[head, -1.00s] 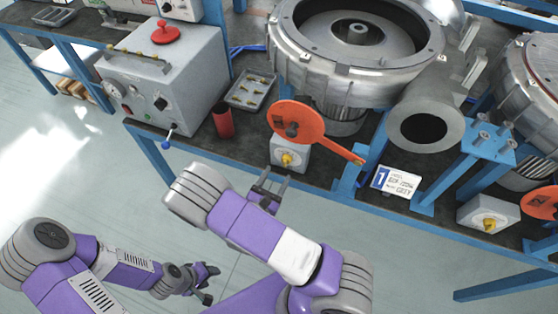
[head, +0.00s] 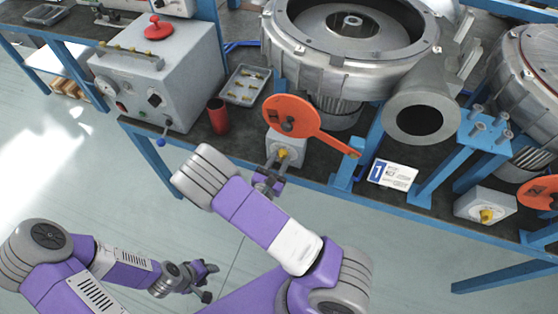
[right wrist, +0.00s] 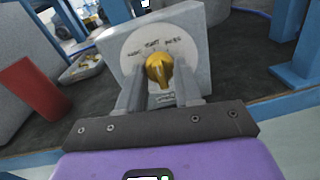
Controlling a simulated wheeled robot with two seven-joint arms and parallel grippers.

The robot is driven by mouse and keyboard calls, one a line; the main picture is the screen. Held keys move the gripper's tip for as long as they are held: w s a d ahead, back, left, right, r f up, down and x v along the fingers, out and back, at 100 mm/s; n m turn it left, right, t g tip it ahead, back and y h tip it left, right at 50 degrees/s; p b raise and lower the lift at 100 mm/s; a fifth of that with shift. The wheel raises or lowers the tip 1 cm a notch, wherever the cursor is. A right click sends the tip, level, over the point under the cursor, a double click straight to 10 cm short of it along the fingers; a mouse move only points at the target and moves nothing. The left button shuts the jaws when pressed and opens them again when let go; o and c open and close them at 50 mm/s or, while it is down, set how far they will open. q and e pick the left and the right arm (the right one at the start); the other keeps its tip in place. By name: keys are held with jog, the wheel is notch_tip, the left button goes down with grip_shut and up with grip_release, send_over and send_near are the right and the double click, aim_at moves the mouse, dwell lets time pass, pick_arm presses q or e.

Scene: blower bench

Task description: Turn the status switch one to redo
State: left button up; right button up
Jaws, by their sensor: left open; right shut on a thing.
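The status switch one is a grey box (head: 286,146) with a yellow knob (head: 282,153), on the bench beneath an orange lever, to the left of the blue "1" plate (head: 393,175). In the right wrist view the knob (right wrist: 159,70) sits on a round dial with small printed labels that I cannot read clearly. My right gripper (head: 275,165) is at the front of the box; in the right wrist view its fingers (right wrist: 160,85) are on both sides of the knob, shut on it. My left gripper (head: 208,282) is open and empty, low over the floor, away from the bench.
An orange lever (head: 292,118) hangs just above the switch. A red cylinder (head: 218,117) and a tray of small brass parts (head: 248,85) stand to the left. A second switch box (head: 486,205) is at the right. A large metal blower (head: 350,60) stands behind.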

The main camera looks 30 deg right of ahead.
jog(key=shift+c, duration=0.4)
jog(key=shift+r+n+p, duration=0.1)
jog(key=shift+n+p, duration=1.5)
jog(key=shift+n, duration=0.4)
jog(key=n+p, duration=0.2)
jog(key=n, duration=0.1)
jog(key=shift+t, duration=0.3)
jog(key=shift+f+n+p, duration=0.2)
jog(key=shift+n+p, duration=0.3)
jog(key=shift+n, duration=0.6)
jog(key=o, duration=1)
jog(key=shift+o, duration=0.2)
jog(key=shift+s, duration=0.1)
